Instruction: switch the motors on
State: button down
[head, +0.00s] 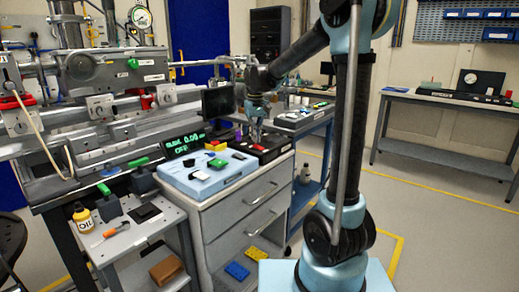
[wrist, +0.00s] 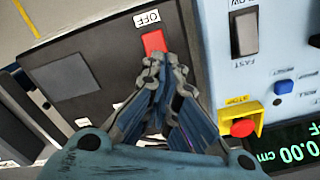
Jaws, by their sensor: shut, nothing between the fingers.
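A dark control box (wrist: 105,50) fills the left of the wrist view; it also shows on the drawer cabinet in the head view (head: 265,150). On it is a red switch (wrist: 153,41) beside a label reading OFF (wrist: 147,18). My gripper (wrist: 163,66) is shut and empty, its fingertips at the lower end of the red switch. Contact cannot be told. The fingers hide what lies below the switch. In the head view my gripper (head: 257,134) points down over the dark box. The green-lettered display (head: 185,143) reads 0.00 and OFF.
Beside the dark box is a light blue panel (wrist: 272,65) with a SLOW/FAST rocker (wrist: 244,32), a blue button (wrist: 284,87) and a red stop button (wrist: 242,128) in a yellow guard. A cart (head: 120,235) with tools stands at left. Floor at right is clear.

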aim_at(256, 145)
jog(key=shift+f, duration=1.1)
dwell(0.9)
jog(key=shift+r, duration=3.55)
jog(key=s+d+f+m+t, duration=0.15)
jog(key=s+d+f, duration=0.25)
jog(key=s+d, duration=1.05)
jog(key=s+d+f+m, duration=0.1)
jog(key=s+d+f, duration=0.2)
jog(key=s+f, duration=0.4)
jog(key=s+d+f+m, duration=0.1)
jog(key=s+d+f, duration=0.3)
jog(key=s+f, duration=0.3)
jog(key=s, duration=0.3)
jog(key=shift+s+m+t, duration=0.15)
jog(key=shift+m+t, duration=0.2)
jog(key=shift+d, duration=0.1)
